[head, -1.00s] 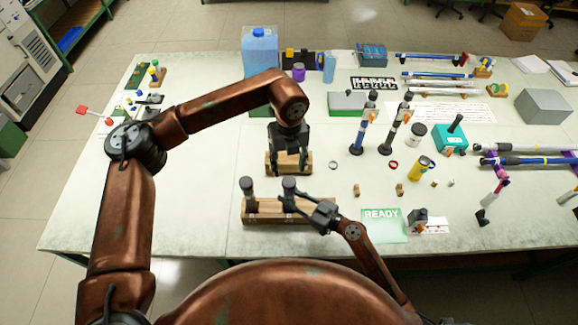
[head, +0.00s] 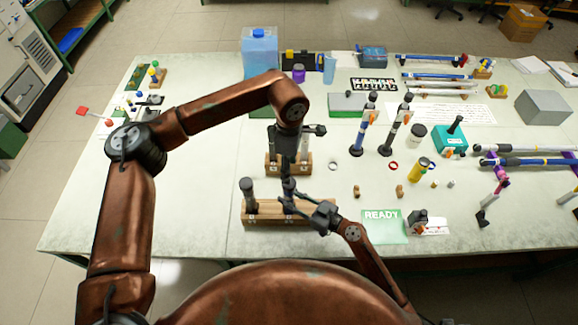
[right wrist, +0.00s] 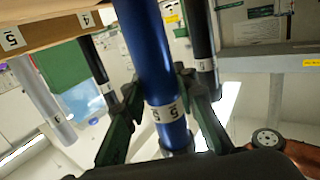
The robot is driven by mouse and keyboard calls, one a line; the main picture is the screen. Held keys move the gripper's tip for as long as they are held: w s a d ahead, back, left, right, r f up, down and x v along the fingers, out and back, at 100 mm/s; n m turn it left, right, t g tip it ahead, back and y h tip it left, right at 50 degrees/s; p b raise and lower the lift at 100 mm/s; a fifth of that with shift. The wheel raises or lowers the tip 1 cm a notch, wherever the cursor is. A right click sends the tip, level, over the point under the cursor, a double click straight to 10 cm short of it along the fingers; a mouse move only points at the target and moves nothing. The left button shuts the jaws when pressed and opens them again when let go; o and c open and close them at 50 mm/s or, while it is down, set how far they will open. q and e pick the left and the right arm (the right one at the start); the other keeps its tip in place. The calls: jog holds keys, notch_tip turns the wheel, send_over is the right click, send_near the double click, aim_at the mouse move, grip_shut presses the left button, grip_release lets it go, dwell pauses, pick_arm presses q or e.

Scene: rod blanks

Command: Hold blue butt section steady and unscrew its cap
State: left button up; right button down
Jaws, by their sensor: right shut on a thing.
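The blue butt section (right wrist: 147,60), labelled 5, runs between the fingers of my right gripper (right wrist: 160,118) in the right wrist view, and the gripper is shut on it. In the head view my right gripper (head: 297,201) reaches in from the right at the front wooden rack (head: 262,213). My left gripper (head: 288,178) points down from above at the top of that section. The cap there is hidden or merges with the dark fingers, so I cannot tell whether they are open or shut on it.
A dark-topped section (head: 248,193) stands at the rack's left end. A second wooden rack (head: 300,168) with grey rods is just behind. A green READY card (head: 384,226) lies to the right. Two upright rods on stands (head: 362,130) are farther back. The table's left part is mostly clear.

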pick_arm(q)
jog(key=m, duration=1.5)
jog(key=shift+m, duration=0.3)
jog(key=m, duration=0.4)
jog(key=shift+f, duration=4)
jog(key=shift+c, duration=0.7)
